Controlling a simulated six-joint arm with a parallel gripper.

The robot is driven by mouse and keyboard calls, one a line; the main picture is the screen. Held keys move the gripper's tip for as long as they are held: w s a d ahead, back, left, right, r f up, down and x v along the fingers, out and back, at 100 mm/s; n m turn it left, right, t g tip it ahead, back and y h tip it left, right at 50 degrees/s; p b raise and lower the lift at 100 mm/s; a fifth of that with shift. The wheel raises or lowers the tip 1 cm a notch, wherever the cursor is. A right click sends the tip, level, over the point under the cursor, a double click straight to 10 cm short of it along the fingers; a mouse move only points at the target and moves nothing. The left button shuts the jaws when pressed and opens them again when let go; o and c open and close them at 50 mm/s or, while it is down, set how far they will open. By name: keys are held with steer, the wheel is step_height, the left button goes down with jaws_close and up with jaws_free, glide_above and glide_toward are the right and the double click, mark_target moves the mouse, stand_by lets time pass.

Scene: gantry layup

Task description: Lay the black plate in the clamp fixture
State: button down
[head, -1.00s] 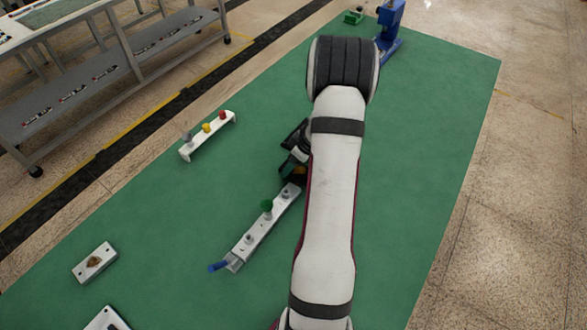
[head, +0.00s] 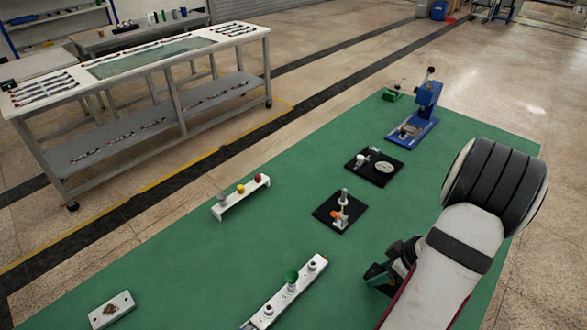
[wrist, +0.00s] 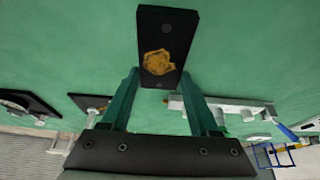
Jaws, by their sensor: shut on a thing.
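In the head view my gripper (head: 378,274) is at the lower right, partly hidden by my arm; the plate cannot be made out clearly there. What looks like the clamp fixture, a black base with an orange-handled clamp (head: 340,214), stands left of and beyond my gripper.
A black base with a pale disc (head: 380,167) and a blue press (head: 424,105) stand farther back. A white bar with a green knob (head: 289,290) lies left of my gripper. A button strip (head: 243,197) and a white plate (head: 110,310) are farther left. Green mat (head: 190,280) lies bare between them.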

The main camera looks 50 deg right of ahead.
steer(key=w+a+r+n, duration=0.1)
steer(key=w+a+r, duration=0.55)
steer(key=w, duration=0.35)
steer(key=w+a+r, duration=0.6)
steer(key=w+a, duration=0.1)
steer(key=w, duration=0.4)
steer(key=w+a+r, duration=0.1)
steer(key=a+r, duration=0.3)
steer(key=a, duration=0.3)
steer(key=w+a+r+m, duration=0.1)
steer(key=w+a+r, duration=0.1)
steer(key=a+r, duration=0.35)
steer(key=w+a+r, duration=0.1)
steer(key=a+r, duration=0.1)
steer(key=a, duration=0.7)
steer(key=m+g+h, duration=0.4)
steer(key=m+h, duration=0.1)
steer(key=m, duration=1.3)
glide_above(255, 291)
steer(key=a, duration=0.2)
step_height(255, 291, down, 18)
steer(key=f, duration=1)
steer(key=shift+d, duration=0.3)
